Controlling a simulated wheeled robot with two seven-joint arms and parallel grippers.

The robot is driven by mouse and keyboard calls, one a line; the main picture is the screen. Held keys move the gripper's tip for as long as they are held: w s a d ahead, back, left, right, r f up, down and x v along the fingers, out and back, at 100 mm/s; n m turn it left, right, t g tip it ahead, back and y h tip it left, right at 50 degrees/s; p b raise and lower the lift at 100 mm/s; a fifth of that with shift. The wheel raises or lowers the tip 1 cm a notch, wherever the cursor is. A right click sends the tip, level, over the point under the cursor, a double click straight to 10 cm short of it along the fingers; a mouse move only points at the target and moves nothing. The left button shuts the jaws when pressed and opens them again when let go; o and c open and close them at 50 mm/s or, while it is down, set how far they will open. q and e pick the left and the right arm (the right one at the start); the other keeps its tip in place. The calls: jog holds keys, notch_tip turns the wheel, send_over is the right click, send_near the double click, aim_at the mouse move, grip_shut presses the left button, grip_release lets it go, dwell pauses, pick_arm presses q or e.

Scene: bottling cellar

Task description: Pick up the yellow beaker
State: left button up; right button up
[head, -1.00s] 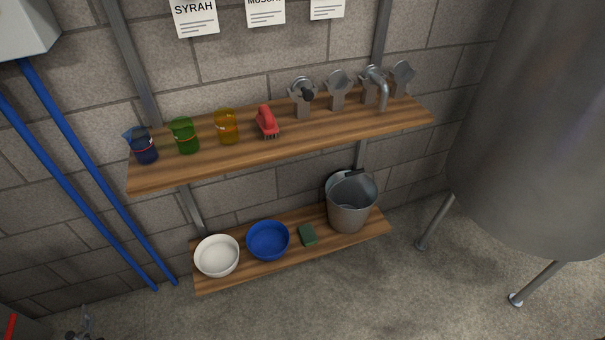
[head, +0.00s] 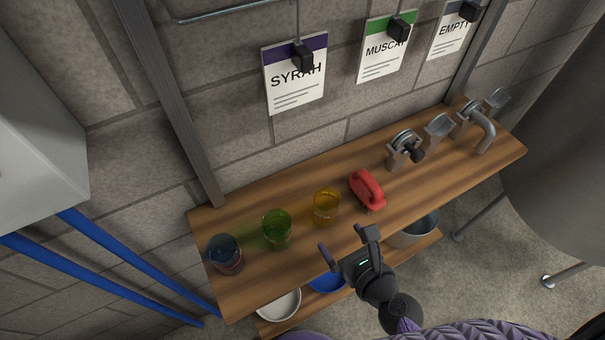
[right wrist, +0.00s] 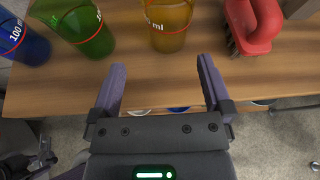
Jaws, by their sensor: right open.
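The yellow beaker (head: 326,206) stands upright on the upper wooden shelf, between the green beaker (head: 277,229) and the red brush (head: 367,191). My right gripper (head: 346,243) is open and empty in front of the shelf edge, close to the yellow beaker but apart from it. In the right wrist view the yellow beaker (right wrist: 165,22) is ahead of the two fingers (right wrist: 160,78), its top cut off by the frame edge.
The blue beaker (head: 226,254) stands left of the green one on the upper shelf (head: 260,285). Metal fittings (head: 405,150) and a tap (head: 480,128) stand at the right. Below are a white bowl (head: 279,305), a blue bowl (head: 327,282) and a bucket (head: 415,233).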

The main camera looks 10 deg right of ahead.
aim_at(330, 217)
jog(key=shift+w+a+f+m+t, duration=0.15)
jog(key=shift+w+m+t, duration=0.15)
jog(key=shift+w+m, duration=0.65)
jog(key=shift+n, duration=0.35)
jog(key=x, duration=0.2)
jog(key=b+x, duration=0.1)
jog(key=x, duration=0.2)
jog(key=b+x, duration=0.1)
jog(key=x, duration=0.2)
jog(key=shift+d+f, duration=0.2)
jog(key=shift+d, duration=0.15)
pick_arm(q)
jog(key=shift+s+a+f, duration=0.15)
jog(key=shift+a+f, duration=0.05)
jog(key=shift+f, duration=0.2)
jog(key=shift+s+a+f, duration=0.1)
jog(key=shift+a+f, duration=0.05)
jog(key=shift+f, duration=0.25)
pick_arm(e)
jog(key=c, duration=0.4)
jog(key=shift+r, duration=0.1)
jog(key=c, duration=0.6)
pick_arm(q)
jog(key=shift+w+a, duration=0.1)
jog(key=shift+w, duration=0.05)
pick_arm(e)
jog(key=shift+c, duration=0.2)
